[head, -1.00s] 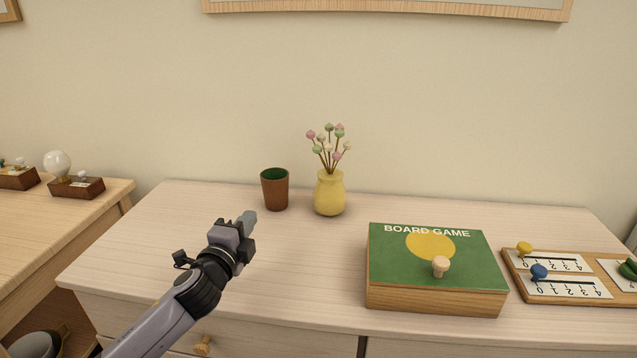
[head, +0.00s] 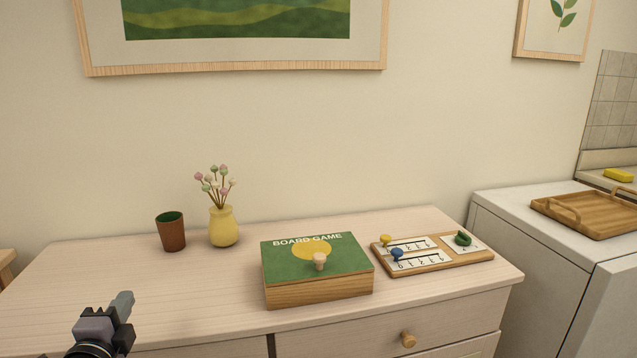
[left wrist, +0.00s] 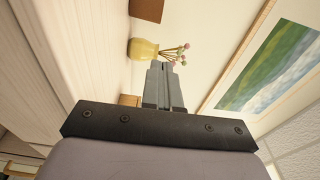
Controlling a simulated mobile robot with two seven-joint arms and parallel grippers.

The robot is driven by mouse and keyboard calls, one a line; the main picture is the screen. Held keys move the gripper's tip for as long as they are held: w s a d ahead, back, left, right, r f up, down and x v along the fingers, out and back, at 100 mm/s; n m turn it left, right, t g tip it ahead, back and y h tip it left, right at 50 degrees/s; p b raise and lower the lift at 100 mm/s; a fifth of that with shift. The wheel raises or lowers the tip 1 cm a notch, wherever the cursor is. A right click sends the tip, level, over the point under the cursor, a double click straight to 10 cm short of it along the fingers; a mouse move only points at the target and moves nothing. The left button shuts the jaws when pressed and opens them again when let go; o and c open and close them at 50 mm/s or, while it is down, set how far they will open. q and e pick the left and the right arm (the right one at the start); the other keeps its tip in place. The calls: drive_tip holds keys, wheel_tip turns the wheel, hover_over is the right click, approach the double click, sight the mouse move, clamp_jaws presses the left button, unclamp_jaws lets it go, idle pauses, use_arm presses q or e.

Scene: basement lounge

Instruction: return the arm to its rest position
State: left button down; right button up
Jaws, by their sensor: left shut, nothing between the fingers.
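My left gripper (head: 122,305) shows at the lower left of the head view, over the front left part of the dresser top (head: 60,285). Its fingers are shut and hold nothing. In the left wrist view the closed fingers (left wrist: 163,85) point toward the yellow vase (left wrist: 143,48), with a gap between. My right gripper is not in view.
On the dresser stand a brown cup (head: 171,232), a yellow vase with flowers (head: 224,227), a green board game box (head: 318,280) and a wooden score board (head: 432,256). A white appliance (head: 560,250) with a wooden tray (head: 590,212) stands at the right.

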use_arm(q)
drive_tip(key=s+d+f+n+g+h+p, duration=0.2)
drive_tip(key=s+d+f+n+g, duration=0.1)
drive_tip(key=s+d+f+n, duration=0.4)
drive_tip(key=s+d+f+n+g+h+p, duration=0.2)
drive_tip(key=s+d+f+n, duration=0.5)
drive_tip(key=s+f, duration=0.6)
drive_tip(key=s+d+g+p, duration=0.1)
drive_tip(key=s+g, duration=0.1)
drive_tip(key=s, duration=0.5)
drive_tip(key=shift+h, duration=0.4)
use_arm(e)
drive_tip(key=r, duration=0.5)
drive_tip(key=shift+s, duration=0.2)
use_arm(q)
drive_tip(key=shift+f, duration=0.1)
